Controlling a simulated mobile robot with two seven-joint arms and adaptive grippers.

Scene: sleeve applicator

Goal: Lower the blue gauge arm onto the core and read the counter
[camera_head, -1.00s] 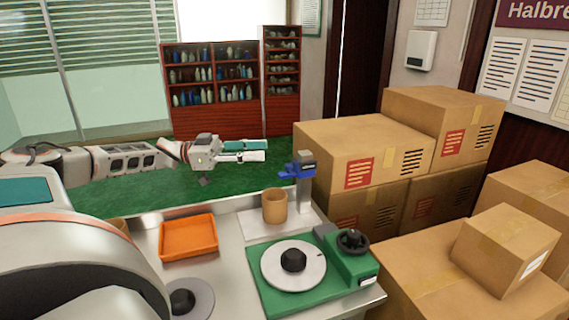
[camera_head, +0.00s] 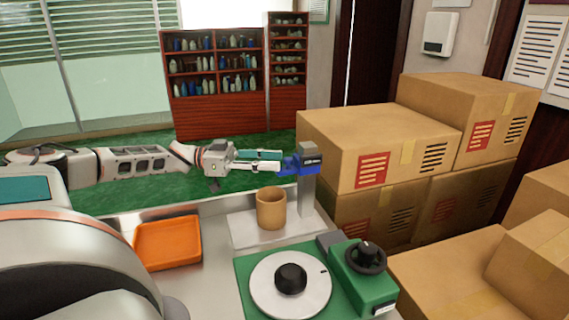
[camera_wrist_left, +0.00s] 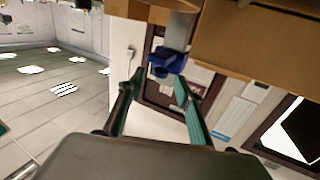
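The blue gauge arm (camera_head: 290,166) sticks out to the left from a grey post (camera_head: 307,195), above the core and apart from it. It also shows in the left wrist view (camera_wrist_left: 167,63). The tan core (camera_head: 271,208) stands upright on a pale plate (camera_head: 245,236). A dark counter display (camera_head: 312,161) sits on the blue head; its digits are too small to read. My left gripper (camera_head: 279,161) is at the arm's free end. In the left wrist view its teal fingers (camera_wrist_left: 156,82) are spread, with the arm between or just past the tips. My right gripper is out of view.
A green machine (camera_head: 245,275) with a white disc (camera_head: 262,295) and a black handwheel (camera_head: 365,256) stands in front. An orange tray (camera_head: 167,244) lies on the left of the bench. Stacked cardboard boxes (camera_head: 375,140) stand close behind and right of the post.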

